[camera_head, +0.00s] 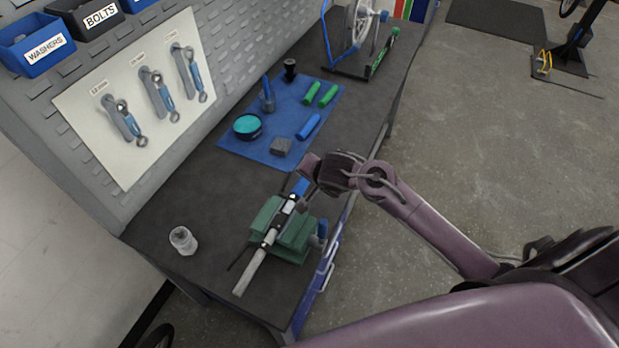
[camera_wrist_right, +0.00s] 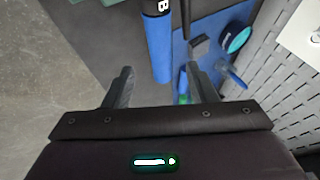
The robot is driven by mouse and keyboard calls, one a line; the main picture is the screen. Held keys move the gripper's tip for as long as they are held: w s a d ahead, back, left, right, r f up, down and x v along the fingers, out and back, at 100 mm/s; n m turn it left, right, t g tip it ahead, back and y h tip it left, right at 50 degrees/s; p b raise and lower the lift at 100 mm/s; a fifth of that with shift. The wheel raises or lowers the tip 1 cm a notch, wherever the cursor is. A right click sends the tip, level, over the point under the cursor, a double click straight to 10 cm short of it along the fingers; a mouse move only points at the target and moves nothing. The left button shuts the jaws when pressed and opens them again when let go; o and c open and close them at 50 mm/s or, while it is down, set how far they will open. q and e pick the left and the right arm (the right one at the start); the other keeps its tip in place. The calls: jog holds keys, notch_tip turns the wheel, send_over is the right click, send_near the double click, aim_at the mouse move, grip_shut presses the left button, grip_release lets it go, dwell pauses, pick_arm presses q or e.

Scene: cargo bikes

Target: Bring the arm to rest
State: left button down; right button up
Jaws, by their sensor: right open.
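My right arm comes in from the right in the head view, with its gripper (camera_head: 312,172) over the bench near the upper end of a clamped tool. The right wrist view shows the two dark fingers of the right gripper (camera_wrist_right: 160,76) apart. The tool's blue handle (camera_wrist_right: 158,48) lies in the gap seen between them, with no visible contact; its depth relative to the fingertips is unclear. In the head view the tool (camera_head: 271,236), white and black with a blue end, lies slanted in a green-jawed vise (camera_head: 296,236). My left gripper is not in view.
A blue mat (camera_head: 240,140) holds green and blue grips, a teal-topped tin (camera_head: 247,126) and a grey block (camera_head: 281,146). A clear jar (camera_head: 183,240) stands at the bench's left edge. A wheel stand (camera_head: 362,50) is at the far end. Open floor lies right.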

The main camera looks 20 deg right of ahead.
jog(key=s+a+r+n+g, duration=0.1)
jog(key=s+r+n+g, duration=0.15)
jog(key=s+n, duration=0.55)
jog(key=s+a+r+n+g, duration=0.1)
jog(key=s+r+n, duration=0.3)
jog(key=s, duration=0.8)
notch_tip(320, 180, down, 39)
jog(key=s+n+g+b, duration=0.1)
jog(key=s+g+b, duration=0.15)
jog(key=b, duration=0.55)
jog(key=s+d+f+b, duration=0.2)
jog(key=s+f+b, duration=0.1)
jog(key=s+f, duration=0.7)
jog(key=s+d+f+b, duration=0.1)
jog(key=s+f+b, duration=0.2)
jog(key=s+f, duration=0.6)
notch_tip(320, 180, down, 4)
jog(key=shift+s+d+f, duration=0.15)
jog(key=shift+s+d, duration=0.2)
jog(key=shift+d, duration=0.05)
